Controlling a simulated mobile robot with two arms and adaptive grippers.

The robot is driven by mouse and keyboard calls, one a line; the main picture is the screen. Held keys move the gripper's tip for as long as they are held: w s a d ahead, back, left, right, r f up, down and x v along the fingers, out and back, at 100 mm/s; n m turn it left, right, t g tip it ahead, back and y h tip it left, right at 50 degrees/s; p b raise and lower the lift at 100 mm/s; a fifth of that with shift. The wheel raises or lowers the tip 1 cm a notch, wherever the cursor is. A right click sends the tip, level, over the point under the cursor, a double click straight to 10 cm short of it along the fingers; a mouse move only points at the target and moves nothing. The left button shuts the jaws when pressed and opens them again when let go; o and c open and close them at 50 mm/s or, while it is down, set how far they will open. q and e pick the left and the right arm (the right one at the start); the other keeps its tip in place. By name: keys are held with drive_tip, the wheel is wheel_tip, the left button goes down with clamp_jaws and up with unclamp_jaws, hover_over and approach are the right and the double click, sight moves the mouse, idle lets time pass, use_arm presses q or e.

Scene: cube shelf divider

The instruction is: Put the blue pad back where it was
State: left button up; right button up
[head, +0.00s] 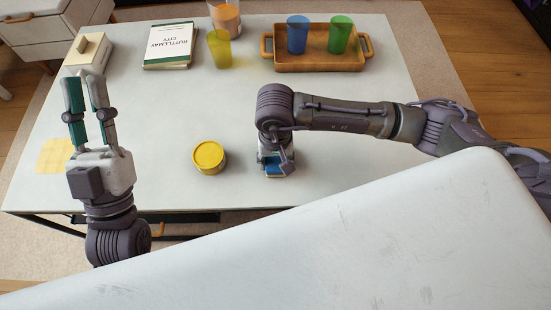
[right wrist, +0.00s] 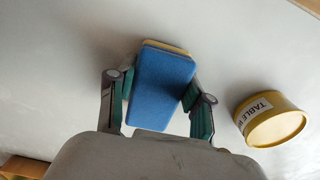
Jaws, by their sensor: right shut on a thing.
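The blue pad (right wrist: 163,88) is a blue block with a thin yellow layer along its far edge. It lies between the two fingers of my right gripper (right wrist: 160,105), which is shut on it. In the head view only a small blue piece of the pad (head: 273,171) shows under my right gripper (head: 272,163), low over or on the table; I cannot tell if it touches. My left gripper (head: 86,82) is open and empty, pointing up near the table's left side.
A yellow tin (head: 209,157) stands left of my right gripper; it also shows in the right wrist view (right wrist: 272,122). A pale yellow square (head: 55,155) lies at the left edge. A book (head: 168,45), yellow cup (head: 219,50) and wooden tray (head: 318,64) with cups stand at the back.

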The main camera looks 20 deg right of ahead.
use_arm(q)
drive_tip(key=shift+s+r, duration=0.25)
drive_tip(key=shift+s, duration=0.05)
use_arm(e)
drive_tip(key=shift+f, duration=0.1)
use_arm(q)
drive_tip(key=shift+t, duration=0.3)
use_arm(e)
drive_tip(key=o, duration=1.1)
drive_tip(key=o, duration=0.6)
drive_tip(key=shift+c, duration=0.2)
